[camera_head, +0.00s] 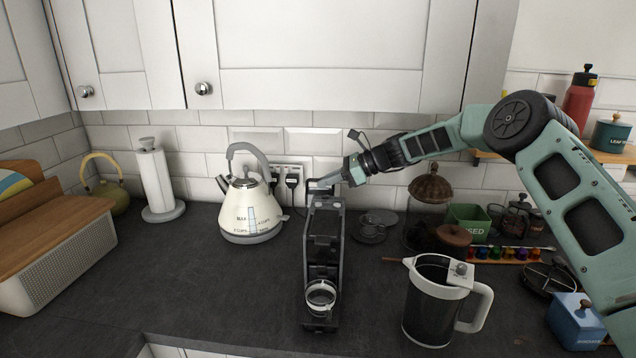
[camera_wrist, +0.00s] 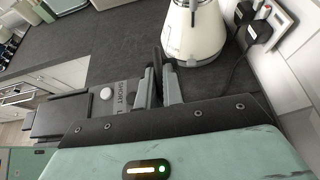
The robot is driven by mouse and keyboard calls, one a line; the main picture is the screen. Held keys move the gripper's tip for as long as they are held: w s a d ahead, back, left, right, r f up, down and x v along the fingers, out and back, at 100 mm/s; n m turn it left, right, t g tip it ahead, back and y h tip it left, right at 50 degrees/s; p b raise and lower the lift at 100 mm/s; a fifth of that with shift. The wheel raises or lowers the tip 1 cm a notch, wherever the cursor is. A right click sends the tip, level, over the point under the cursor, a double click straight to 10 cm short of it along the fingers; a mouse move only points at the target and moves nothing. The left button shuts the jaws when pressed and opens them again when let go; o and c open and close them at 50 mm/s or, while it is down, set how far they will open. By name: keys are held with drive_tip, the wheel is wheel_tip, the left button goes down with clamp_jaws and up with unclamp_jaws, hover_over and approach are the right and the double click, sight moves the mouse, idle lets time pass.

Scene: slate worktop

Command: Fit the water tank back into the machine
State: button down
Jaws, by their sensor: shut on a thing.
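The coffee machine (camera_head: 323,250) is a narrow dark body standing on the worktop, with a pale ring-shaped cup or holder at its front. In the wrist view its top (camera_wrist: 118,97) carries a round pale button and the lettering "SHORT". My gripper (camera_head: 345,176) reaches in from the right to the rear top of the machine. In the wrist view its fingers (camera_wrist: 160,85) are closed on a thin dark upright piece (camera_wrist: 160,60), which appears to be part of the water tank. The rest of the tank is hidden, and I cannot tell whether it is seated.
A cream kettle (camera_head: 249,208) stands left of the machine, close to my gripper, with plugs and cords (camera_head: 290,178) on the wall behind. A pitcher (camera_head: 437,300) stands at front right. The worktop at front left is clear.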

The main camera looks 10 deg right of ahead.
drive_tip(key=shift+s+d+f+b, duration=0.2)
drive_tip(key=shift+d+f+b, duration=0.1)
drive_tip(key=shift+d+f, duration=0.3)
drive_tip(key=shift+s+d+f+b, duration=0.2)
drive_tip(key=shift+d+f+b, duration=0.15)
drive_tip(key=shift+d, duration=0.3)
drive_tip(key=shift+f, duration=0.2)
drive_tip(key=shift+p, duration=0.4)
idle(0.5)
drive_tip(key=c, duration=1.5)
unclamp_jaws()
drive_tip(key=shift+o, duration=0.2)
drive_tip(key=shift+s+f, duration=0.1)
drive_tip(key=shift+f, duration=0.1)
